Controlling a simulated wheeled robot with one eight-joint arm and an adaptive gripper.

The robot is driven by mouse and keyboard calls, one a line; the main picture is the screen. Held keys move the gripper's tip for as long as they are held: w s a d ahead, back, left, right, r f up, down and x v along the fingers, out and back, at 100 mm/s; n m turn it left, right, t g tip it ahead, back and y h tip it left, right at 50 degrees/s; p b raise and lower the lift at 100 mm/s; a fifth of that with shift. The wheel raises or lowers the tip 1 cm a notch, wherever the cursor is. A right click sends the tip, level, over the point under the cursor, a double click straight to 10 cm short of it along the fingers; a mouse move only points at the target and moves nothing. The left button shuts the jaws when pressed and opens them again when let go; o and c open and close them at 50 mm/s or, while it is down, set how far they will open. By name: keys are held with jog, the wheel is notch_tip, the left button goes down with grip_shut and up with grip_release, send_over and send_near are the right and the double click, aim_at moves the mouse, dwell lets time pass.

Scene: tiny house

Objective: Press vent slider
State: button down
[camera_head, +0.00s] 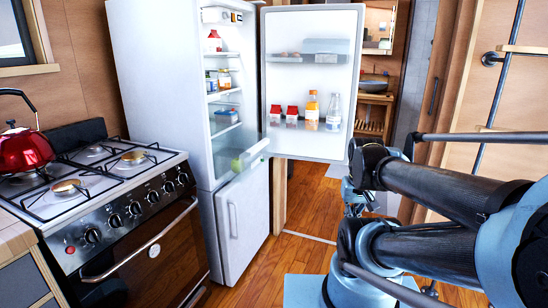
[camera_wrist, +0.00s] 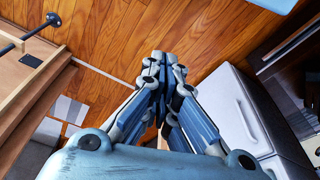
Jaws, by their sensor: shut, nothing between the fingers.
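The fridge (camera_head: 180,95) stands open beside the stove, its upper door (camera_head: 310,85) swung out to the right. A small dark-and-orange fitting (camera_head: 232,16) sits at the top of the compartment; I cannot tell whether it is the vent slider. No slider is clearly visible. My gripper (camera_wrist: 153,65) points down over the wooden floor in the wrist view, its fingers together and empty. In the head view it is mostly hidden by my arm, right of and apart from the fridge.
The lower fridge door (camera_head: 243,225) looks closed; it also shows in the wrist view (camera_wrist: 235,110). The stove (camera_head: 120,200), with a red kettle (camera_head: 18,150), stands left. Bottles and cartons fill the upper door's shelf. Floor (camera_head: 300,255) before the fridge is clear.

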jog(key=shift+w+a, duration=0.3)
jog(key=shift+w, duration=0.2)
jog(key=w+a+r+y, duration=0.3)
jog(key=w+a+r, duration=0.15)
jog(key=w, duration=0.55)
jog(key=w+a+r+m+y, duration=0.1)
jog(key=w+a+r+y, duration=0.3)
jog(key=w, duration=0.6)
jog(key=w+a+r+y, duration=0.2)
jog(key=w+a, duration=0.4)
jog(key=w, duration=0.4)
jog(key=w+a+f+y, duration=0.2)
jog(key=w, duration=0.6)
jog(key=w+a+f+y, duration=0.1)
jog(key=w+f+y, duration=0.1)
jog(key=w, duration=0.5)
jog(key=w+f+y, duration=0.5)
jog(key=w+f, duration=0.5)
jog(key=shift+d+g, duration=0.25)
jog(key=shift+g, duration=0.05)
